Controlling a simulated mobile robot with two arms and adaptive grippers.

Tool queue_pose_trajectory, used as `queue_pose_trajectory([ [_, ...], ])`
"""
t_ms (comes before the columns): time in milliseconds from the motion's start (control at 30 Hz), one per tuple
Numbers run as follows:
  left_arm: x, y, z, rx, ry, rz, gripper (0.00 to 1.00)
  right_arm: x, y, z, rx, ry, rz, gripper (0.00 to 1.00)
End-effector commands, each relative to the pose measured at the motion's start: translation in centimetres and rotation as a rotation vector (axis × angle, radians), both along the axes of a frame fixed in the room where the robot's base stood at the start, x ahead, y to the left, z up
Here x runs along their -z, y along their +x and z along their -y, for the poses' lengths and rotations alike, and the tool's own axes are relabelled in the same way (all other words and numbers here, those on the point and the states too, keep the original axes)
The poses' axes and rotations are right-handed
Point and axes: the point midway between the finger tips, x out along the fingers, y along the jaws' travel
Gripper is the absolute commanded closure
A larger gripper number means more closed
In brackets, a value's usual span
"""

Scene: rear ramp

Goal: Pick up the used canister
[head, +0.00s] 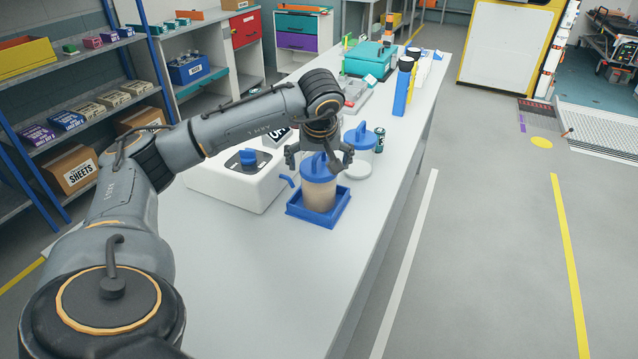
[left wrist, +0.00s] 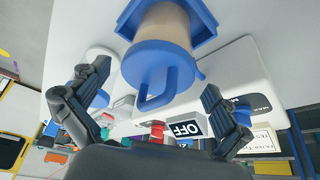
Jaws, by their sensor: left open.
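The used canister (head: 319,194), clear with a beige filling and a blue lid with a loop handle, stands upright in a blue square tray (head: 331,215) on the bench. It also shows in the left wrist view (left wrist: 166,24), its lid and handle facing my fingers. My left gripper (head: 320,160) is open at the lid, one finger on each side of the handle. In the left wrist view the open fingers (left wrist: 157,83) flank the handle with gaps; I cannot tell whether anything touches. My right gripper is not in view.
A second, clear canister (head: 357,168) with a blue lid stands just behind the gripper. A white machine (head: 222,192) with a blue knob sits to the left of the tray. Bottles and a teal case (head: 368,62) are farther back. The near bench (head: 240,270) is clear.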

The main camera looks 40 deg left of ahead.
Motion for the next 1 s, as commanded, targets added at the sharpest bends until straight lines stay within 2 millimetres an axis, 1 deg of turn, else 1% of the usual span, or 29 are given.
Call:
queue_pose_trajectory([
  [33, 0.5, 0.2, -0.3, -0.002, 0.000, -0.006, 0.00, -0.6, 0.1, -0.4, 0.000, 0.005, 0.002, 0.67],
  [100, 1.4, 0.6, -0.6, -0.002, -0.001, -0.006, 0.00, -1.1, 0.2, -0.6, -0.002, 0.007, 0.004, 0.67],
  [233, 3.2, 1.1, -1.1, 0.000, -0.001, -0.005, 0.00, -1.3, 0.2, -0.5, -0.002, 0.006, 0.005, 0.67],
  [333, 3.7, 1.3, -1.2, 0.001, 0.000, -0.002, 0.00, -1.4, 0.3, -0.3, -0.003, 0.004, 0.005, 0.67],
  [533, 3.8, 1.3, -1.2, 0.001, 0.000, -0.001, 0.00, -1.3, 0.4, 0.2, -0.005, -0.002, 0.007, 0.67],
  [567, 3.8, 1.3, -1.2, 0.001, 0.000, -0.001, 0.02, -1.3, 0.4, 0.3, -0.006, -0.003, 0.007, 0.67],
  [600, 3.8, 1.3, -1.2, 0.001, 0.000, -0.001, 0.10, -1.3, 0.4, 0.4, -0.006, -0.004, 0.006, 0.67],
  [767, 3.8, 1.3, -1.2, 0.001, -0.001, -0.002, 0.43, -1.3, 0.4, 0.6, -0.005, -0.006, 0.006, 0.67],
  [800, 3.8, 1.3, -1.2, 0.001, -0.001, -0.002, 0.51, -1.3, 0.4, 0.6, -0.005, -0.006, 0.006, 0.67],
  [867, 3.8, 1.3, -1.2, 0.001, 0.000, -0.002, 0.63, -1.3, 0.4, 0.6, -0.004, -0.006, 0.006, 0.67],
  [900, 3.8, 1.3, -1.2, 0.001, 0.000, -0.002, 0.71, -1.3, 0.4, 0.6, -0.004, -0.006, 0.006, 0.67],
  [933, 3.8, 1.3, -1.2, 0.001, 0.000, -0.002, 0.77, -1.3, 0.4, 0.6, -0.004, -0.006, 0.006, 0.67],
  [1000, 3.6, 1.4, -1.3, -0.001, 0.000, 0.002, 0.77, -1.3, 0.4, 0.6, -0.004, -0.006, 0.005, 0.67],
])
